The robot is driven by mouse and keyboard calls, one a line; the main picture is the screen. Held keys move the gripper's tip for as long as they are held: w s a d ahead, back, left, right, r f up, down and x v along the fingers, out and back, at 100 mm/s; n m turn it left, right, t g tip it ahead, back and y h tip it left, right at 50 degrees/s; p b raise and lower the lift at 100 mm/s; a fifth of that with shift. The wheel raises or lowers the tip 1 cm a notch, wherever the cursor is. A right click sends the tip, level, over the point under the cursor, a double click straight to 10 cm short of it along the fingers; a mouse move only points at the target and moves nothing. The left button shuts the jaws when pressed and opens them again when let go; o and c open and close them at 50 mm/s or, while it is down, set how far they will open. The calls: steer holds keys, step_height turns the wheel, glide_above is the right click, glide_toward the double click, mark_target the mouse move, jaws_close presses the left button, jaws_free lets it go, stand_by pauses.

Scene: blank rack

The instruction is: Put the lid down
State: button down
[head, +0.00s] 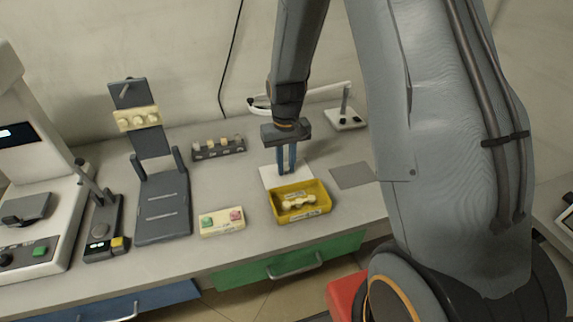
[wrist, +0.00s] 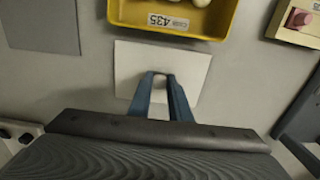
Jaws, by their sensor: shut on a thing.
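A flat white square panel, which looks like the lid (head: 270,178), lies under my gripper (head: 287,170) behind the yellow bin. My gripper points down and its blue fingers reach the panel's middle. In the wrist view the lid (wrist: 196,62) spreads out around the gripper (wrist: 163,76). The fingers are shut on it near its centre; the gripped part is mostly hidden between them. I cannot tell whether the lid touches the bench or is held just above it.
The open yellow bin (head: 277,212) with pale pieces stands just in front. A flat grey square (head: 352,175) lies to the right. A button box (head: 222,221) is left of the bin, and a small rack (head: 218,149) is behind. Bare bench shows between them.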

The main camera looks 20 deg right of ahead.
mark_target(286, 168)
steer(key=shift+f, duration=0.1)
steer(key=c, duration=1.6)
jaws_free()
steer(key=shift+c, duration=0.2)
step_height(286, 168, up, 12)
steer(key=b, duration=0.3)
steer(key=s+f, duration=0.2)
steer(key=s, duration=1.5)
steer(key=shift+s+t, duration=0.15)
steer(key=shift+t, duration=0.25)
steer(key=shift+d, duration=0.1)
